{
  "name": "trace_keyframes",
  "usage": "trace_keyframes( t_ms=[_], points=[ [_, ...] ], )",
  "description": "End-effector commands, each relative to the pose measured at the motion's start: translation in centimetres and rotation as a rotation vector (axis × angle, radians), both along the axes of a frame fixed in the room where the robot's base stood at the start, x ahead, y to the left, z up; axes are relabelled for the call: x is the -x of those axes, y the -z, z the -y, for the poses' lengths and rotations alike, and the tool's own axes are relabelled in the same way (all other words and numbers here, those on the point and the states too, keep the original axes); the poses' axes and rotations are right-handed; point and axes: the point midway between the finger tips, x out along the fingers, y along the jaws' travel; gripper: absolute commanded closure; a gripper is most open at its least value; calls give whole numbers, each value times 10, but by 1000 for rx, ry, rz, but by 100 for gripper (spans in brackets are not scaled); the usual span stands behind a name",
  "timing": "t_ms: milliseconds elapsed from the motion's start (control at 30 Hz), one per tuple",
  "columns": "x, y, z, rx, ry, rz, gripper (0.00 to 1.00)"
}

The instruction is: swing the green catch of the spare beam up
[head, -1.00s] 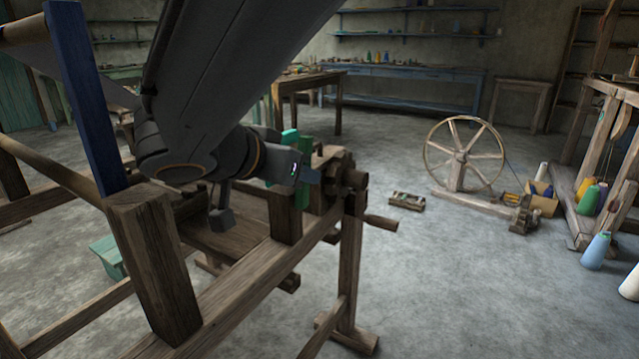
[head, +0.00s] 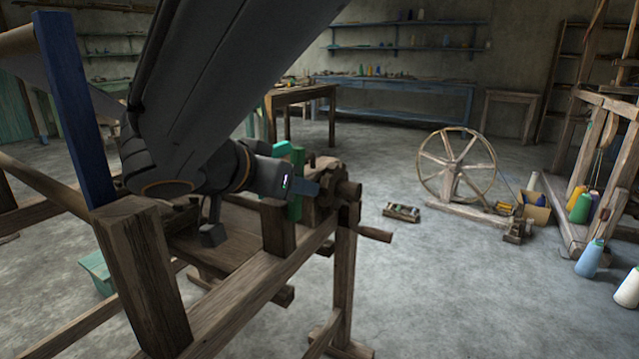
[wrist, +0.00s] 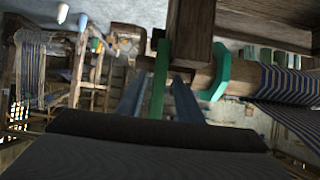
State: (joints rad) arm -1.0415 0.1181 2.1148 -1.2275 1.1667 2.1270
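A green upright bar (head: 296,182), which looks like the catch, stands by the end of the spare beam (head: 328,184). It also shows in the wrist view (wrist: 159,82), upright. A second, teal bent piece (wrist: 221,72) sits on the beam to its right; it shows in the head view (head: 282,150) too. My gripper (wrist: 159,100) is open, its two blue fingers on either side of the green bar, with a gap visible to each. In the head view one finger (head: 305,188) shows beside the bar. The bar's lower end is hidden in the wrist view.
A wooden post (head: 145,270) with a blue upright (head: 72,105) stands close at left. A wooden crank handle (head: 375,234) sticks out right of the beam end. Striped cloth (wrist: 290,85) wraps the beam in the wrist view.

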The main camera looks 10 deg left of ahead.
Motion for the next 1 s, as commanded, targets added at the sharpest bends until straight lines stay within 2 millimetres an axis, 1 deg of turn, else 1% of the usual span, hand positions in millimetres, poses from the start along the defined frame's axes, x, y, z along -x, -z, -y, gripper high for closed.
trace_keyframes(
  t_ms=[167,400,600,1000],
  points=[
    [10,-7,-5,-2,-1,0,67],
    [41,-27,-18,-1,-3,1,67],
    [58,-37,-26,-1,-3,1,67],
    [61,-37,-25,4,-1,-5,67]
  ],
)
